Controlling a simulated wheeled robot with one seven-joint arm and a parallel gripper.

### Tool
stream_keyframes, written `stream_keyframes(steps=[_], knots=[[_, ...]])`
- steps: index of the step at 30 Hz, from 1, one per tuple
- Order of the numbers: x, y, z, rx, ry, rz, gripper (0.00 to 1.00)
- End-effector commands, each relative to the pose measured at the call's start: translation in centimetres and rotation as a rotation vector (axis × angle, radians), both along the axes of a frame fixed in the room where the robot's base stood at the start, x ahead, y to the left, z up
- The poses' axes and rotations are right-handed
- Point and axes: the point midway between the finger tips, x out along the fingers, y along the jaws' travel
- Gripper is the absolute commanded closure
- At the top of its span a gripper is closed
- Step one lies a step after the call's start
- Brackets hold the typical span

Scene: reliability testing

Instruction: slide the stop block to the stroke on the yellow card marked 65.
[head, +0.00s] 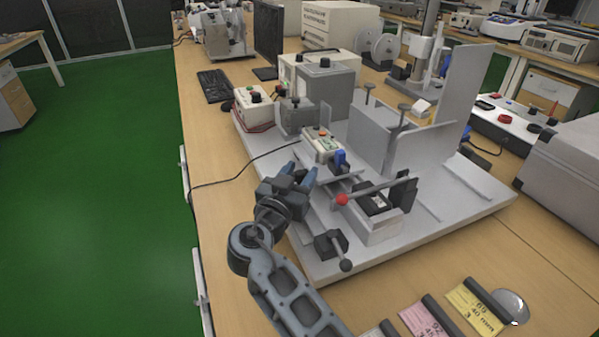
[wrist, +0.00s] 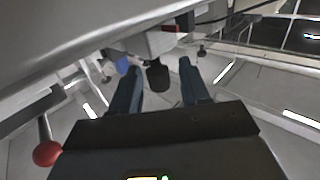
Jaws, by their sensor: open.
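A yellow card (head: 474,306) lies at the front right of the bench. Its print is upside down and small; I read "40 mm" on it, but the other figure is unclear. A black block with a ball-ended lever (head: 332,246) sits at the front of the fixture; I cannot tell whether it is the stop block. My gripper (head: 299,172) is open above the left edge of the fixture. In the wrist view, a dark knob (wrist: 158,77) shows between my open fingers (wrist: 159,67), and I cannot tell whether they touch it.
A lever with a red knob (head: 342,199) is right of my gripper; the knob also shows in the wrist view (wrist: 47,153). A pink card (head: 425,318) lies left of the yellow one. A tall grey plate (head: 465,85) rises at the back. Left of the bench is open floor.

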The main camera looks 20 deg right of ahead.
Motion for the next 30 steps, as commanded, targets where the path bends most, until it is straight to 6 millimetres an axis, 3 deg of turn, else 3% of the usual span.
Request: stream_keyframes(steps=[8, 22, 30], knots=[[0.15, -0.15, -0.03, 0.000, 0.000, 0.001, 0.54], [0.12, -0.12, -0.03, -0.001, 0.001, 0.001, 0.98], [0.11, -0.11, -0.03, -0.001, 0.001, 0.001, 1.00]])
